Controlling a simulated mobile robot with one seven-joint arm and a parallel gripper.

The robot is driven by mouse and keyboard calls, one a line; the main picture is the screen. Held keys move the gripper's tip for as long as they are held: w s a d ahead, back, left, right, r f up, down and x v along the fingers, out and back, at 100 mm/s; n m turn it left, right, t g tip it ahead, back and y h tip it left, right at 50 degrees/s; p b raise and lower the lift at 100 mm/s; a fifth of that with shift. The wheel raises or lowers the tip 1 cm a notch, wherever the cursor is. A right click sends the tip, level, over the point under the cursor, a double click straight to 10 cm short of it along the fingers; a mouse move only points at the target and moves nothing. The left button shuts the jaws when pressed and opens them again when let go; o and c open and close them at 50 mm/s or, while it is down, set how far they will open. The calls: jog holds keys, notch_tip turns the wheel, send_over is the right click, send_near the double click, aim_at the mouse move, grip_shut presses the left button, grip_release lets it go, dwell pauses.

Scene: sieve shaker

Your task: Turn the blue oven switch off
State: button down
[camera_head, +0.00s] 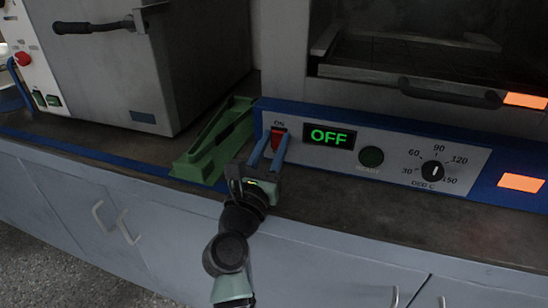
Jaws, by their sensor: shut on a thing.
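The blue oven (262,105) stands on the bench at the right, with a white control panel along its lower front. Its red switch (277,138) sits at the left end of the panel under the label "ON". The panel's display (329,136) reads "OFF" in green. My gripper (269,152) is at the panel's left end, its two blue-grey fingers reaching up to the switch, one on each side of it. The fingers are shut on the switch and hide part of it.
A green tray-like stand (213,142) lies just left of my gripper. A grey cabinet (160,70) with a handle stands at the left. The bench front (330,195) is clear.

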jog(key=shift+f+t+b, duration=0.3)
jog(key=shift+f+b, duration=0.05)
jog(key=shift+b, duration=0.55)
jog(key=shift+r+b, duration=0.25)
jog(key=shift+b, duration=0.05)
jog(key=c, duration=0.6)
grip_release()
jog(key=shift+s, duration=0.1)
jog(key=p+v, duration=0.1)
jog(key=v, duration=1.2)
jog(key=shift+f, duration=0.2)
